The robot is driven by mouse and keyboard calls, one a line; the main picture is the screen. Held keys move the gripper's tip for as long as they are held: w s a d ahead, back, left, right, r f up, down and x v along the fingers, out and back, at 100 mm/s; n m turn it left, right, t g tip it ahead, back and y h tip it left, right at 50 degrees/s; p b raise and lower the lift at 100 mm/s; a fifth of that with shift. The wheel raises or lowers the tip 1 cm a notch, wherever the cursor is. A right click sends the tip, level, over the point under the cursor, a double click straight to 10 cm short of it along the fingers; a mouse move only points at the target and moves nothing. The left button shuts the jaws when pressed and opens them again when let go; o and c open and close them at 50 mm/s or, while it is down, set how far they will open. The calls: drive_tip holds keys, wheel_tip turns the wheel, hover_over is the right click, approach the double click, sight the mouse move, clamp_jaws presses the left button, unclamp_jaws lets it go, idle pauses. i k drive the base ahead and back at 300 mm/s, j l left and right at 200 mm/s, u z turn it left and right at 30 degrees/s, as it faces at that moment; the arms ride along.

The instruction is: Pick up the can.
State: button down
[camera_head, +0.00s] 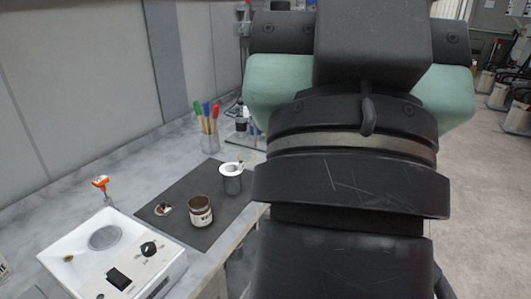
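A small open can (201,216) with a brown rim, dark contents and a white label stands upright on a dark mat (177,193) on the bench. Just behind it to the right stands a grey metal cup (232,184) with a white top; it could also pass for a can. My black and green arm fills the middle and right foreground and hides what lies behind it. My gripper's fingers do not show in this view.
A white device (170,271) with a round plate and black knob stands at the front left. A small brown-stained lid or dish (164,210) lies left of the can. A clear holder (209,143) with coloured markers stands behind. A grey wall bounds the bench at left.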

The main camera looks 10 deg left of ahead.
sight(200, 209)
drive_tip(key=i+l+u, duration=0.2)
drive_tip(key=i+u, duration=0.15)
drive_tip(key=i, duration=0.15)
drive_tip(key=i+l+u, duration=0.3)
drive_tip(key=i, duration=0.2)
